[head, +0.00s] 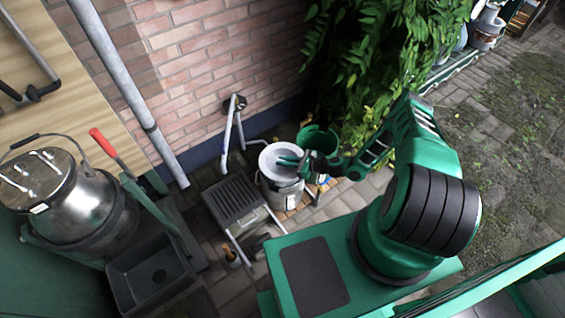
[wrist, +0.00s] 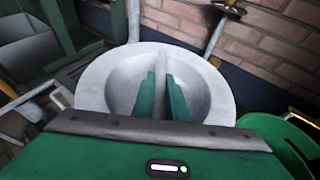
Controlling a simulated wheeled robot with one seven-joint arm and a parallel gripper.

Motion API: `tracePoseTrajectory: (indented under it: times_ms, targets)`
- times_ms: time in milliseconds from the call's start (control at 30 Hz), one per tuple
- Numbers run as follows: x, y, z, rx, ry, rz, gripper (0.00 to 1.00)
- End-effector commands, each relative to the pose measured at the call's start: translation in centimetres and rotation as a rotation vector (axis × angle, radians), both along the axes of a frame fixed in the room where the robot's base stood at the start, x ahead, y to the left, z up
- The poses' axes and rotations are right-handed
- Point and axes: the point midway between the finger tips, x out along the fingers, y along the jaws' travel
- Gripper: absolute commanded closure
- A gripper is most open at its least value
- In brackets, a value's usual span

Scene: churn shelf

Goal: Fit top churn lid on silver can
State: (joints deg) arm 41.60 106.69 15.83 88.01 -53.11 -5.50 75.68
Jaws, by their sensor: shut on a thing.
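The churn lid (head: 268,160) is a pale grey round dish with a bar across its middle. My gripper (head: 287,160) is shut on that bar, and in the wrist view the two green fingers (wrist: 160,95) stand either side of it inside the lid (wrist: 205,92). The lid hides the can's mouth, so I cannot tell whether the lid touches the rim. The can is hidden in the wrist view.
A green bucket (head: 322,137) stands just behind right of the can and shows in the wrist view (wrist: 285,145). A black-topped stand (head: 238,200) is close on its left. A large steel churn (head: 95,210) and a dark sink (head: 150,272) are farther left. A brick wall (head: 205,55) is behind.

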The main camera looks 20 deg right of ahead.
Motion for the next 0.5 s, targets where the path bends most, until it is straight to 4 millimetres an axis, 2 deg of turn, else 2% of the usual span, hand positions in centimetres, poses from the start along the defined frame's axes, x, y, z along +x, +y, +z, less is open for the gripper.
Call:
tracePoseTrajectory:
  times_ms: [500]
  targets:
    - [0.1,0.0,-1.1,0.003,-0.002,-0.001,1.00]
